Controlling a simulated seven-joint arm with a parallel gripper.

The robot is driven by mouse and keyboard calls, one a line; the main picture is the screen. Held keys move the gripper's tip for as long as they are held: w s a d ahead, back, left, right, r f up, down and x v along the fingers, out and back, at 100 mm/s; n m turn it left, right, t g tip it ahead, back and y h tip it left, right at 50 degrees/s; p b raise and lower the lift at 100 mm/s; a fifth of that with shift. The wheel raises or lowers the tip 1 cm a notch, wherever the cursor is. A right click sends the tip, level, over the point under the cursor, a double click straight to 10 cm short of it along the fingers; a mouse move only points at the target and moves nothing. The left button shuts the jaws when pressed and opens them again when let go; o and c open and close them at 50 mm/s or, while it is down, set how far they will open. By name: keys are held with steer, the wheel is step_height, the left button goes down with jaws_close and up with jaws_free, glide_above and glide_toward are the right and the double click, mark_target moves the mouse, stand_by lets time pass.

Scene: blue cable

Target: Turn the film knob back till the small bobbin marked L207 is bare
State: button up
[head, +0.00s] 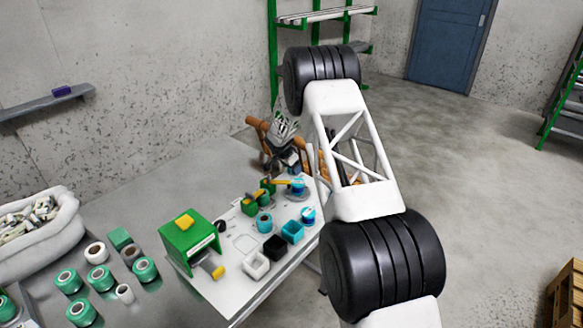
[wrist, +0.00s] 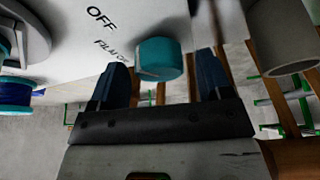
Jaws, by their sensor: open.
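A teal knob (wrist: 158,58) stands out from a white panel (wrist: 75,45) in the wrist view. Beside it is lettering reading "OFF" and a partly covered "FILM" label. My gripper (wrist: 162,64) is open, its two dark blue fingers on either side of the knob, with gaps showing on both sides. A spool with teal flanges and dark blue winding (wrist: 15,92) is at the left edge; I can read no L207 mark on it. In the head view my gripper (head: 288,148) is at the table's far end, and I cannot pick out the knob there.
A grey rounded part (wrist: 25,35) and a grey cylinder (wrist: 282,45) flank the panel. Several green spools (head: 100,277) lie left.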

steer(key=c, duration=0.9)
steer(key=shift+n, duration=0.4)
steer(key=shift+n+t+y, duration=0.4)
steer(key=shift+n+y, duration=0.05)
steer(key=shift+n, duration=0.85)
steer(key=shift+n+t+y, duration=0.4)
steer(key=shift+n+y, duration=0.05)
steer(key=shift+n, duration=0.85)
steer(key=shift+s, duration=0.1)
steer(key=o, duration=0.9)
steer(key=shift+r, duration=0.15)
